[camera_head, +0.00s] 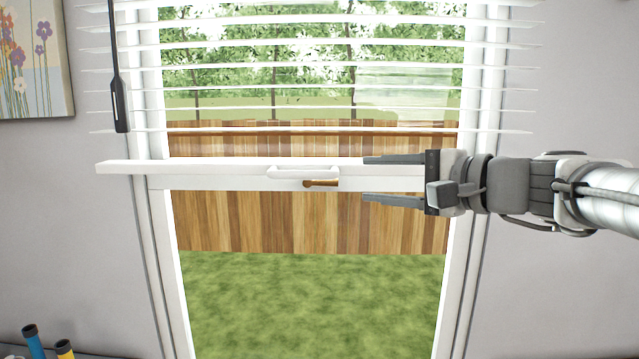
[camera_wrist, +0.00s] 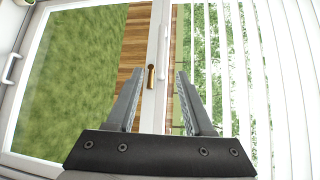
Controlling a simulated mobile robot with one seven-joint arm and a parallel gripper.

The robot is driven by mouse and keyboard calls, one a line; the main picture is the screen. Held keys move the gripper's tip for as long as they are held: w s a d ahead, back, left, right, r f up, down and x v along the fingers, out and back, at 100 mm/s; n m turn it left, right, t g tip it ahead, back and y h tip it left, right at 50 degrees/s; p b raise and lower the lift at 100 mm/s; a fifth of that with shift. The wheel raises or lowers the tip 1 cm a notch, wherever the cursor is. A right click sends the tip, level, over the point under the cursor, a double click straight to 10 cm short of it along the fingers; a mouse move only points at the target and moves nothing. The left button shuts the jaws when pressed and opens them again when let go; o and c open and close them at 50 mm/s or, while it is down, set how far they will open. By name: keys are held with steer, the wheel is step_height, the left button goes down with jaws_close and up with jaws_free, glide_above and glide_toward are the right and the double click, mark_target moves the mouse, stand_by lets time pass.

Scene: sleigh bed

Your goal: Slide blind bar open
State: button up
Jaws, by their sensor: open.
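The white blind bar (camera_head: 215,166) runs level across the window below the slats, with a white loop handle (camera_head: 303,172) at its middle. My gripper (camera_head: 365,178) comes in from the right, its fingers pointing left along the bar. It is open and empty. One finger shows above the other, spanning the bar's height in the picture, with the tips just right of the loop handle. In the wrist view my gripper (camera_wrist: 160,74) has a white rail and a brass latch (camera_wrist: 150,78) between or just beyond its fingertips. I cannot tell whether the fingers touch the bar.
White slats (camera_head: 310,45) hang above the bar, and a dark wand (camera_head: 120,105) hangs at the left. The white window frame (camera_head: 462,270) stands behind. A flower picture (camera_head: 35,60) is on the left wall. Blue and yellow objects stand at the lower left.

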mark_target(307, 175)
steer(key=p+x, duration=0.2)
steer(key=x, duration=1.5)
steer(key=shift+w+a, duration=0.1)
steer(key=shift+w, duration=0.2)
steer(key=shift+c, duration=0.2)
jaws_close()
steer(key=shift+r, duration=0.1)
stand_by(0.4)
